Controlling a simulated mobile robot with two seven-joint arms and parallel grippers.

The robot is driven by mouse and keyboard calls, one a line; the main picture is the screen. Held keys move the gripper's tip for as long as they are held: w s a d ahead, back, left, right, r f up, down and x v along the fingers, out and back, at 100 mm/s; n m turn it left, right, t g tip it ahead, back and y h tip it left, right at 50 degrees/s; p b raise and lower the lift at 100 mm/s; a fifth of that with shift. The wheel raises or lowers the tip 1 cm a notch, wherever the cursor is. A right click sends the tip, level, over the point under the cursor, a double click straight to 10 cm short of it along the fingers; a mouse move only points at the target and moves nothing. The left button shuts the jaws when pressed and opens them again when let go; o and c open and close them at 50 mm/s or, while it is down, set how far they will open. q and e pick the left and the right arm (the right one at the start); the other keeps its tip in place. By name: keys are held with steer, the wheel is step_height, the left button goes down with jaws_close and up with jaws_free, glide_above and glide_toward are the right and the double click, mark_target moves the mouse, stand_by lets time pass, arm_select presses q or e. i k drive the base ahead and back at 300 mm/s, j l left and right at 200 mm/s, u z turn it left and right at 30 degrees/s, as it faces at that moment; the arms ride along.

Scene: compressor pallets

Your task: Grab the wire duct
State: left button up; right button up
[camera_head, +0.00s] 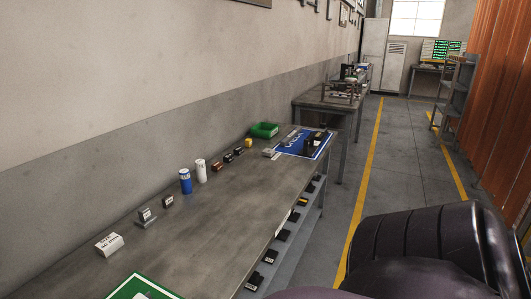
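I cannot pick out a wire duct for certain in the head view. A long grey metal workbench (205,215) runs away along the wall on the left. Small parts stand along its wall side, too small to name: a white labelled block (109,244), a small grey labelled block (147,215) and several dark little blocks (217,167). A blue mat (318,149) with dark items on it lies at the bench's far end. Neither of my grippers is in view.
A blue can (185,182), a white can (201,171) and a green bin (265,130) stand on the bench. Several black parts sit on a lower ledge (279,246). A second table (312,102) stands beyond. The yellow-lined aisle (400,155) is clear.

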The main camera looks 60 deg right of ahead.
mark_target(292, 135)
steer(key=k, duration=0.6)
steer(key=z, duration=1.25)
steer(key=i+l+z, duration=0.1)
steer(key=l, duration=0.2)
steer(key=i+l, duration=0.1)
steer(key=l, duration=0.15)
steer(key=i+l+z, duration=0.15)
steer(key=l, duration=0.15)
steer(key=i+l, duration=0.2)
steer(key=l, duration=0.2)
steer(key=i+l, duration=0.25)
steer(key=l, duration=0.15)
steer(key=i+l, duration=0.2)
steer(key=l, duration=0.25)
steer(key=i+l, duration=0.25)
steer(key=l, duration=0.15)
steer(key=i+l, duration=0.2)
steer(key=l, duration=0.15)
steer(key=l+u, duration=0.1)
steer(key=u, duration=0.95)
steer(key=l+u, duration=0.35)
steer(key=i+l+u, duration=0.1)
steer(key=l+u, duration=0.3)
steer(key=l, duration=0.05)
